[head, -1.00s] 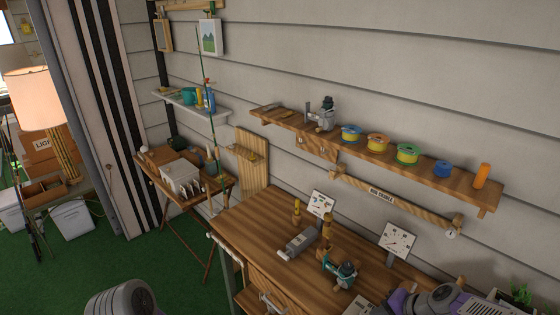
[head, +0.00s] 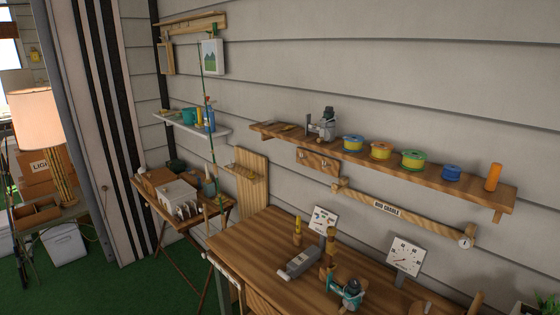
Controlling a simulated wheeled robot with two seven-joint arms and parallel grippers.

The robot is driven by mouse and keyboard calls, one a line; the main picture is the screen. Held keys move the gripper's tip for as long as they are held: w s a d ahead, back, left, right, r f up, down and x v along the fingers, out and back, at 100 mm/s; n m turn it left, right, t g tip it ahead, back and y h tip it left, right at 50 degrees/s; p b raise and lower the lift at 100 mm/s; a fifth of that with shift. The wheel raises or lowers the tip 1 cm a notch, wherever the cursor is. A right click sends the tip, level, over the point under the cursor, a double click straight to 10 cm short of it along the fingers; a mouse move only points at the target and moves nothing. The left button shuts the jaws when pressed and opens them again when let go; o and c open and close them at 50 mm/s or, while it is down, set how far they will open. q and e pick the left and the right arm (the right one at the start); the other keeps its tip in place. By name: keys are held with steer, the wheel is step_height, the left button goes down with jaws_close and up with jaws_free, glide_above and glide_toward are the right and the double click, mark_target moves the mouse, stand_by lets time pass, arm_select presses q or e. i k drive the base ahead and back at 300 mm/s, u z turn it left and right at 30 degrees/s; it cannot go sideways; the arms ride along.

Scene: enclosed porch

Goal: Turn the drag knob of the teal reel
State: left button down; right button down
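The teal reel (head: 347,293) sits on the wooden workbench (head: 240,248) near the bottom edge of the head view. It has a teal body and a dark grey rounded top part; its drag knob is too small to make out. A second reel, grey with a dark top (head: 326,124), stands on the wall shelf above. Neither of my grippers is in view.
A grey block-like tool (head: 299,262) and a wooden post (head: 328,250) stand left of the teal reel. A dial card (head: 405,256) is behind it to the right. Colored line spools (head: 413,159) line the wall shelf (head: 372,165). A side table (head: 170,212) stands left.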

mark_target(355, 282)
steer(key=k, duration=0.5)
steer(key=u, duration=1.15)
steer(key=i, duration=0.8)
steer(key=z, duration=2.15)
steer(key=i, duration=0.5)
